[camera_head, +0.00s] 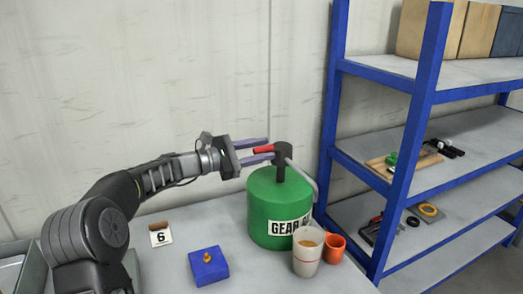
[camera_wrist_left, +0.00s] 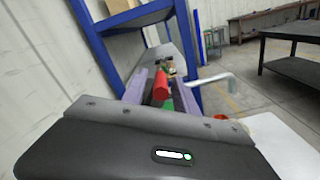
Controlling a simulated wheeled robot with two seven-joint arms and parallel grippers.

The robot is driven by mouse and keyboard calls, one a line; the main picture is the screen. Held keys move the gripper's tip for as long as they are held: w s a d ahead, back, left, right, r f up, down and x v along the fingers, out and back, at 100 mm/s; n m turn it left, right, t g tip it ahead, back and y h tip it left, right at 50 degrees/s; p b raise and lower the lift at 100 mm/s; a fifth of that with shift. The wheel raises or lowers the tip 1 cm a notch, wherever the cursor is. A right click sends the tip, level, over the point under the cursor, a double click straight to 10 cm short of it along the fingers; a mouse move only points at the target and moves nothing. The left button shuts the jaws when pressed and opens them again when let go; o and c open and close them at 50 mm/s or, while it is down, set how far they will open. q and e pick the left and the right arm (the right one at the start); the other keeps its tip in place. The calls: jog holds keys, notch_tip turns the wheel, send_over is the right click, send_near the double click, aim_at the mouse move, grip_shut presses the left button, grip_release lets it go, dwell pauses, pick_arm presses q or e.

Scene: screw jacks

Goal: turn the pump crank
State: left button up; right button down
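A green drum (camera_head: 280,200) with a "GEAR" label stands on the grey table. A dark pump head (camera_head: 283,155) rises from its top, with a bent grey spout (camera_head: 304,175) on the right. The crank's red handle (camera_head: 264,150) points left from the pump; it also shows in the left wrist view (camera_wrist_left: 160,85). My left gripper (camera_head: 268,148) reaches in from the left, its two purple fingers on either side of the red handle. The fingers look open; I cannot tell whether either touches the handle. My right gripper is in neither view.
A pale cup (camera_head: 307,254) and an orange cup (camera_head: 333,249) stand before the drum. A blue block (camera_head: 208,268) with a brass knob and a card marked 6 (camera_head: 160,236) are at the left. A blue-framed shelf (camera_head: 410,140) stands close on the right.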

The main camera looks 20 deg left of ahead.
pick_arm(q)
jog(key=shift+o, duration=0.2)
jog(key=shift+s+a, duration=0.25)
jog(key=b+v, duration=0.2)
jog(key=v, duration=0.5)
jog(key=shift+s, duration=0.1)
dwell(0.9)
